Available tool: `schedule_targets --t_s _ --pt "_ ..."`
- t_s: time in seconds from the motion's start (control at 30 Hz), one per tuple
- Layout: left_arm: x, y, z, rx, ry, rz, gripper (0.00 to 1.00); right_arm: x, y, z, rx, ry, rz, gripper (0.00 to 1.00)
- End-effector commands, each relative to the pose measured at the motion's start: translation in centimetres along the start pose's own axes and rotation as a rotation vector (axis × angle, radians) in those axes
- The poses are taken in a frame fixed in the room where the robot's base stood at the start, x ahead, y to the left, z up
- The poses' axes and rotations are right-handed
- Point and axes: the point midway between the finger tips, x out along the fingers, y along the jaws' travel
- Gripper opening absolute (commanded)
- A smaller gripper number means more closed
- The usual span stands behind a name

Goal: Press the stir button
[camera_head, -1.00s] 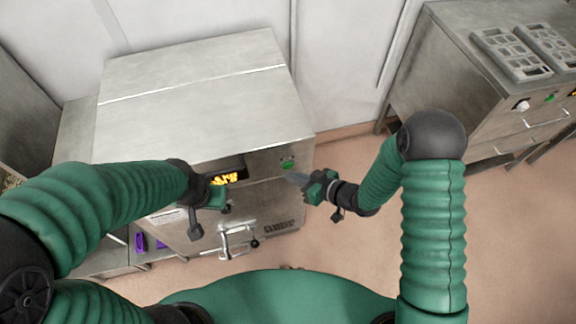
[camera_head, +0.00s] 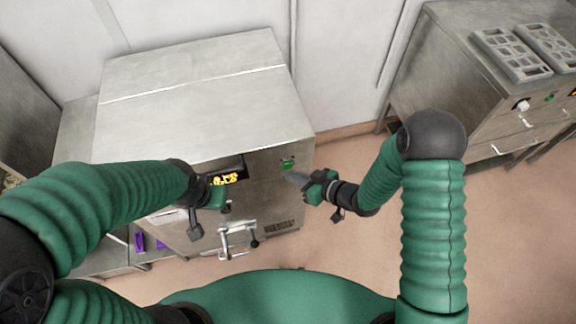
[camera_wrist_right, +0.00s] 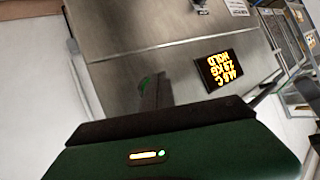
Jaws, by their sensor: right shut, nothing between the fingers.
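A steel machine (camera_head: 200,105) stands in front of me. A green button (camera_head: 288,162), the likely stir button, is on its front panel, right of a lit display (camera_head: 228,179).
A latch handle (camera_head: 237,238) sticks out low on the machine front. A second steel unit (camera_head: 440,75) with grey moulds (camera_head: 512,55) on top stands at the right. Bare floor lies between them. The display (camera_wrist_right: 226,70) shows yellow text including "HOLD".

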Motion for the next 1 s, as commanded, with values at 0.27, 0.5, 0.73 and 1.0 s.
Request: schedule_targets --t_s 0.27,0.5,0.73,1.0 --pt "0.0 0.0 0.0 0.0 0.0 0.0 0.0 0.0 0.0 0.0 0.0 0.0 0.0 0.0" --pt "0.0 0.0 0.0 0.0 0.0 0.0 0.0 0.0 0.0 0.0 0.0 0.0 0.0 0.0" --pt "-0.16 0.0 -0.04 0.0 0.0 0.0 0.0 0.17 0.16 -0.27 0.0 0.0 0.0 0.0" --pt "-0.23 0.0 -0.05 0.0 0.0 0.0 0.0 0.47 0.36 -0.5 0.0 0.0 0.0 0.0"
